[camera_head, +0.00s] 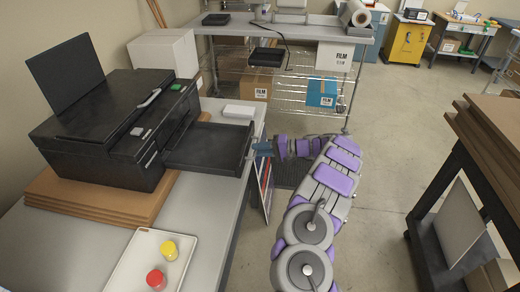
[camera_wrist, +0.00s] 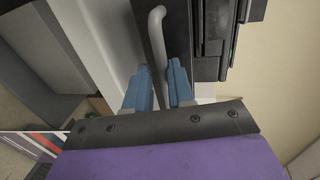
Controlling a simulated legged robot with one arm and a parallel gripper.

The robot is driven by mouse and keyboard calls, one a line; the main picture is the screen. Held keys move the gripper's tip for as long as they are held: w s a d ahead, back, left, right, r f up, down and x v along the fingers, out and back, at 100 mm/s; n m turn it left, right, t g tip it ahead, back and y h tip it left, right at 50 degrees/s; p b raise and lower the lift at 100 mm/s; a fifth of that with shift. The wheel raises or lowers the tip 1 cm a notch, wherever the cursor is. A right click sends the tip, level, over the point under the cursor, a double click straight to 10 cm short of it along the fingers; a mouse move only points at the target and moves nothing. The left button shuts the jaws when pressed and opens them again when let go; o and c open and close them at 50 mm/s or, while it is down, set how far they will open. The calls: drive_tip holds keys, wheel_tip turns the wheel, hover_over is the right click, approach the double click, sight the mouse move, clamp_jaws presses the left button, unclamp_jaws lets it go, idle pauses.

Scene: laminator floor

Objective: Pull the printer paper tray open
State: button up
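The black printer (camera_head: 110,130) stands on a stack of brown boards at the left. Its paper tray (camera_head: 210,148) sticks well out of the front, towards the right, and looks empty. My gripper (camera_head: 262,146) is at the tray's outer end. In the wrist view, a grey curved handle (camera_wrist: 157,35) on the dark tray front runs down between the two blue fingers of my gripper (camera_wrist: 161,78). The fingers lie close on both sides of it and look shut on it. The exact contact is partly hidden.
A white tray (camera_head: 122,262) with a yellow jar (camera_head: 169,250) and a red jar (camera_head: 156,279) lies on the grey table in front. A white block (camera_head: 239,111) lies behind the paper tray. A dark cart (camera_head: 440,200) stands right, with clear floor (camera_head: 385,150) between.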

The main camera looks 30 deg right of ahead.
drive_tip(key=shift+o, duration=1.4)
drive_tip(key=shift+r, duration=0.1)
drive_tip(key=p+v, duration=0.3)
drive_tip(key=v, duration=1.4)
drive_tip(key=shift+d, duration=0.3)
